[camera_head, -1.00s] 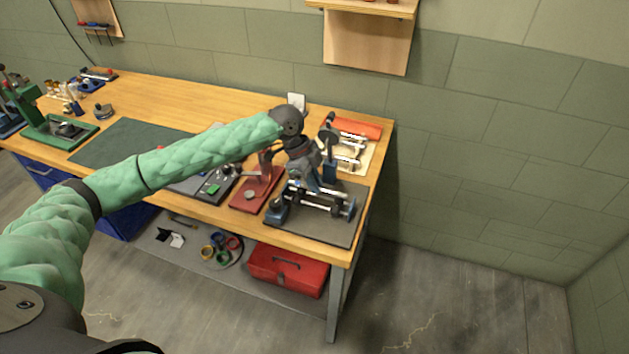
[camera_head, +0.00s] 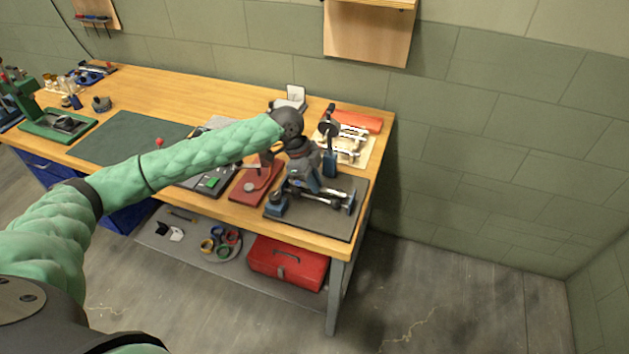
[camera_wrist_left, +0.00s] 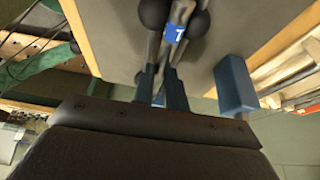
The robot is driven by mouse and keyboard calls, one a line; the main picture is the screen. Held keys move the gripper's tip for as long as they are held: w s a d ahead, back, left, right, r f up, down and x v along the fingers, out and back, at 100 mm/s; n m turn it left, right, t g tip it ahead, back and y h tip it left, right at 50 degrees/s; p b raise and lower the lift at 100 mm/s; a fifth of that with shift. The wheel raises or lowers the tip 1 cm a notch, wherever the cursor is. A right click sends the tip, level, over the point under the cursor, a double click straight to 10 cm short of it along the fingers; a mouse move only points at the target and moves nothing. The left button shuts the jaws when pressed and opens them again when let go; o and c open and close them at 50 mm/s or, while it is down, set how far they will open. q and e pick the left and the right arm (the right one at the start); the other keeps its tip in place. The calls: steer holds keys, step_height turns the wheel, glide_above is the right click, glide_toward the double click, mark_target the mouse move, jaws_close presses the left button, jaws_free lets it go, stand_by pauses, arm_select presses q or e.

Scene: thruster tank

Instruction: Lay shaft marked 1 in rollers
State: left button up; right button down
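My left gripper (camera_head: 307,186) points down over the roller stand (camera_head: 320,197) on the dark grey mat. In the left wrist view its two fingers (camera_wrist_left: 161,85) are close together, around a grey shaft (camera_wrist_left: 182,12), and look shut on it. The shaft has a blue tag (camera_wrist_left: 175,33) with a white mark like a 1 or 7. Two dark round rollers (camera_wrist_left: 200,22) flank the shaft near the tag. I cannot tell whether the shaft touches them. The gripper hides the shaft's middle in the head view. My right gripper is not in view.
A blue upright block (camera_head: 329,163) stands close beside the gripper, also in the left wrist view (camera_wrist_left: 235,84). A rack of silver shafts (camera_head: 352,143) lies behind. A red stand (camera_head: 255,186) is to the left. The bench's right edge is near the mat.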

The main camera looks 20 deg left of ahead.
arm_select(q)
steer(key=o, duration=0.5)
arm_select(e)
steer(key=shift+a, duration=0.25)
